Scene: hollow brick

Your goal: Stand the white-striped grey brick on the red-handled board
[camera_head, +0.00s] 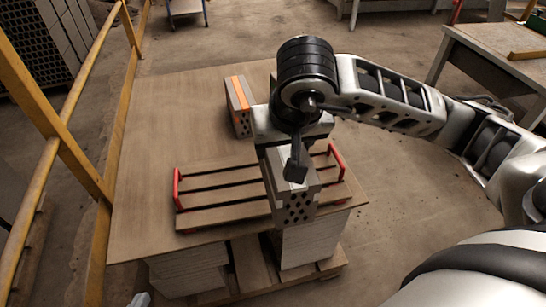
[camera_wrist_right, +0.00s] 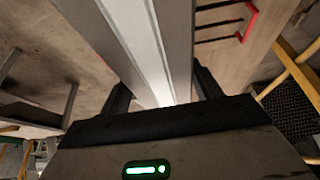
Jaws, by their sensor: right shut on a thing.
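The grey brick (camera_head: 308,189) has a holed end face and is in my right gripper (camera_head: 297,160), which is shut on it. The white stripe shows along the brick (camera_wrist_right: 142,40) in the right wrist view, between the two fingers. The red-handled board (camera_head: 220,193) is a slatted wooden board lying on the table, with a red handle at each end. The brick covers part of the board's right half in the head view and seems held above it; its underside is hidden. My left gripper is not in view.
An orange-striped grey brick (camera_head: 239,106) stands on the wooden table (camera_head: 150,140) behind the board. A yellow railing (camera_head: 62,140) runs along the left. A workbench (camera_head: 490,60) stands at the back right. The table's left part is clear.

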